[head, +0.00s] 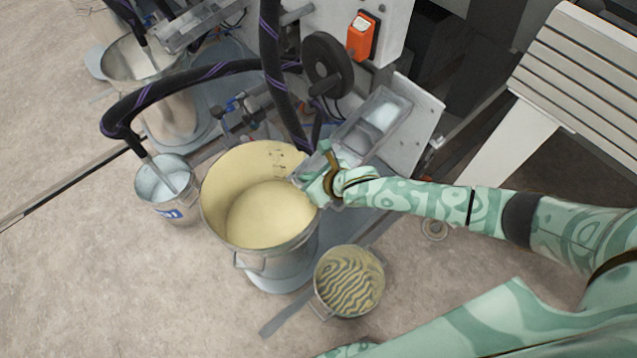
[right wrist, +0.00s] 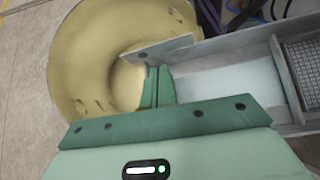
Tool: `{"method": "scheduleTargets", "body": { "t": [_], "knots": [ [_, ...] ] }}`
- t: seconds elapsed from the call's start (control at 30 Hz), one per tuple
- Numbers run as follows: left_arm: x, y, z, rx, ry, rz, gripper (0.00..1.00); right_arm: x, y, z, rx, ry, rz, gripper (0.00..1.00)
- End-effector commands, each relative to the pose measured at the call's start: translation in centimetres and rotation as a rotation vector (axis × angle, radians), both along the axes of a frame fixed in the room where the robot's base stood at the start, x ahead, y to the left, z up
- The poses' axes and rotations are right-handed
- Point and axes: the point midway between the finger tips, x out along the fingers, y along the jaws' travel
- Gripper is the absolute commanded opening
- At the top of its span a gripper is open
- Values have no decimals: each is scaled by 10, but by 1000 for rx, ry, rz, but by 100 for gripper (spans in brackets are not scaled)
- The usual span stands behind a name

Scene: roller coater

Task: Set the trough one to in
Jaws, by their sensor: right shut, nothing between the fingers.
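A grey metal trough (head: 350,138) slants down from the machine to the rim of a large bucket with cream-coloured inside. In the right wrist view the same trough (right wrist: 225,85) runs from the right, its lip over the bucket. My right gripper (head: 322,187) is at the trough's lower end, fingers shut and empty. In the right wrist view its fingertips (right wrist: 155,85) are close together beside the trough's end plate. I cannot tell if they touch it. A second trough (head: 190,27) is at the upper left. My left gripper is not in view.
The large bucket (head: 222,192) stands under the trough's end. A small pail (head: 168,210) with a hose and a round pot (head: 348,308) stand on the floor nearby. A black handwheel (head: 325,62) and an orange switch box (head: 362,38) are on the machine.

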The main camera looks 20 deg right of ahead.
Motion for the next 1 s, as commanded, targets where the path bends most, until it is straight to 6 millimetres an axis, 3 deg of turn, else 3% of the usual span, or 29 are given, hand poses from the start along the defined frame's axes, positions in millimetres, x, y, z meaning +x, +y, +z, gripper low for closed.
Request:
{"method": "scheduleTargets", "body": {
  "t": [0.47, 0.73, 1.0],
  "knots": [
    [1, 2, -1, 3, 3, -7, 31, 8, 4, 2, 1, 0, -3, 0],
    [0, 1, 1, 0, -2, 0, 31, 48, 19, 2, 1, -3, -121, 0],
    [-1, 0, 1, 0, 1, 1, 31, 58, 19, 4, 2, -7, -151, 0]
  ]
}}
